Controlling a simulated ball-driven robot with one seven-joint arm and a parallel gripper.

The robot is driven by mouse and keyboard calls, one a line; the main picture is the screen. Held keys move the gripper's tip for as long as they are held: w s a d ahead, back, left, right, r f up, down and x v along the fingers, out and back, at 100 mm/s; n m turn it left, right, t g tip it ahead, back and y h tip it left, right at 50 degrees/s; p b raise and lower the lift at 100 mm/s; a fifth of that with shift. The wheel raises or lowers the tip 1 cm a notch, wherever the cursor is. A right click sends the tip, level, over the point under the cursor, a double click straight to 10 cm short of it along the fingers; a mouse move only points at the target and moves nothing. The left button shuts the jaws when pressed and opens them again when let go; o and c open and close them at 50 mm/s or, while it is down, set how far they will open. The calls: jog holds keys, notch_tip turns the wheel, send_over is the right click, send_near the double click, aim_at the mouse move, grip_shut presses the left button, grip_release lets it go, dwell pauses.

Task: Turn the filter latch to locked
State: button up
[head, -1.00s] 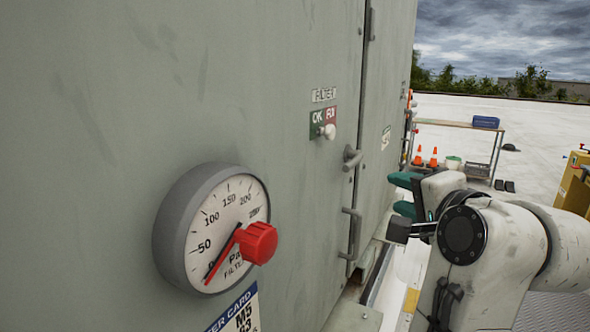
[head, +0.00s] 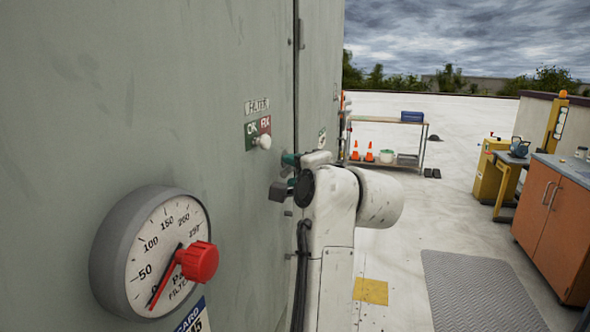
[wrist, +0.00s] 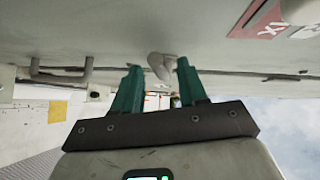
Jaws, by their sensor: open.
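The filter latch (wrist: 158,66) is a grey rounded handle on the panel by the door seam. In the wrist view it shows between my gripper's two teal fingertips, slightly beyond them; I cannot tell whether either finger touches it. My gripper (wrist: 157,66) is open, with nothing held. In the head view my gripper (head: 286,172) is close to the grey cabinet face at the seam, and it hides the latch there. Which way the latch is turned is hard to tell.
A large gauge (head: 150,252) with a red knob stands out at the near left. A FILTER sign (head: 257,131) with a white knob is just left of my gripper. A bar handle (wrist: 55,76) is beside the latch. An orange cabinet (head: 560,215) is right; open floor lies between.

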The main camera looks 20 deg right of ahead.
jog(key=shift+w, duration=0.1)
jog(key=shift+c, duration=0.3)
grip_shut()
jog(key=shift+f, duration=0.1)
